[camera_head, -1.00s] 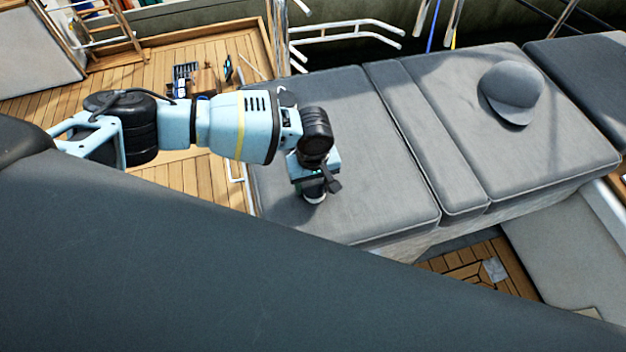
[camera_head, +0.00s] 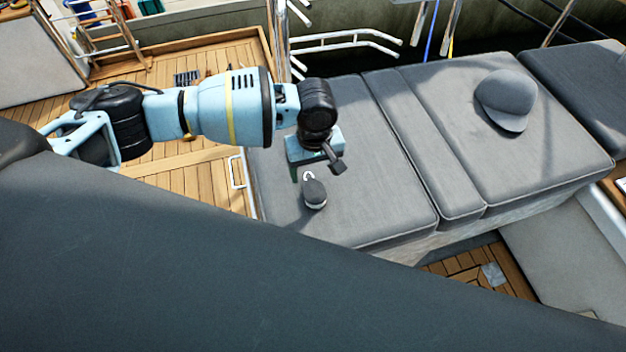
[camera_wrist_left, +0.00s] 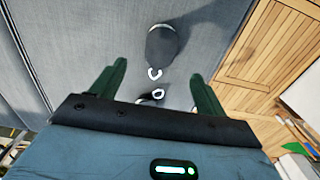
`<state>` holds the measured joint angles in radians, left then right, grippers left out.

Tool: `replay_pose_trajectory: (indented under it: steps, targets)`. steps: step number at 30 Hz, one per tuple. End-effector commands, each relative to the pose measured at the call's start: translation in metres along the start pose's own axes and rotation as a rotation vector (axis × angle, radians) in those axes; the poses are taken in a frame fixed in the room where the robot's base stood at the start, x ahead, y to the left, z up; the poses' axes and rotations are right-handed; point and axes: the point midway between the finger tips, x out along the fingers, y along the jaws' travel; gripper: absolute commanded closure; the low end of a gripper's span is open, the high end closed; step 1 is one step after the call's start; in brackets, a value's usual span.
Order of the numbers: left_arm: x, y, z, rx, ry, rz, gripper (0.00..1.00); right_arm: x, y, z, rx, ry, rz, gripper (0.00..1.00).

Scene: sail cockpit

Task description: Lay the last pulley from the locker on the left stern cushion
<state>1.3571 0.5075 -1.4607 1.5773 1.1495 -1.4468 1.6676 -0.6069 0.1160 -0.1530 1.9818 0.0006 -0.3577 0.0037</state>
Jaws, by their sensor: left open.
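A dark grey pulley (camera_head: 314,194) with a pale metal shackle lies on the grey left stern cushion (camera_head: 362,205), near its left end. My left gripper (camera_head: 308,174) is open, just behind the pulley and apart from it. In the left wrist view the pulley (camera_wrist_left: 161,44) lies beyond the open green fingers of the gripper (camera_wrist_left: 157,72), with its shackle towards me. A second pale ring (camera_wrist_left: 157,95) on something dark shows closer in, between the fingers; I cannot tell what it belongs to. My right gripper is not in view.
A grey cap (camera_head: 507,98) lies on the cushion further right. A metal rail (camera_head: 345,42) runs behind the cushions. Wooden deck (camera_head: 205,185) lies to the left, with a dark grate (camera_head: 187,77) on it.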

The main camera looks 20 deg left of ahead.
Motion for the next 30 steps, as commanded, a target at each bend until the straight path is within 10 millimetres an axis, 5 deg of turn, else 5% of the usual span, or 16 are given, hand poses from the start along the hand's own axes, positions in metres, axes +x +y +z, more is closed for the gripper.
replay_pose_trajectory:
  steps: [7,21,26,30]
  targets:
    - [-0.030,0.000,0.000,0.001,0.001,0.000,0.26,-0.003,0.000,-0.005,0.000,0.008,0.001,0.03]
    - [-0.033,0.000,0.003,0.009,-0.005,0.001,0.26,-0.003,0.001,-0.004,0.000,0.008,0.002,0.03]
    - [-0.017,0.004,0.031,0.106,-0.039,0.031,0.26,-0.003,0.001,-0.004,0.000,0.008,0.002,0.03]
    - [0.003,0.010,0.080,0.272,-0.088,0.104,0.26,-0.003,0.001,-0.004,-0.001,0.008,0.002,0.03]
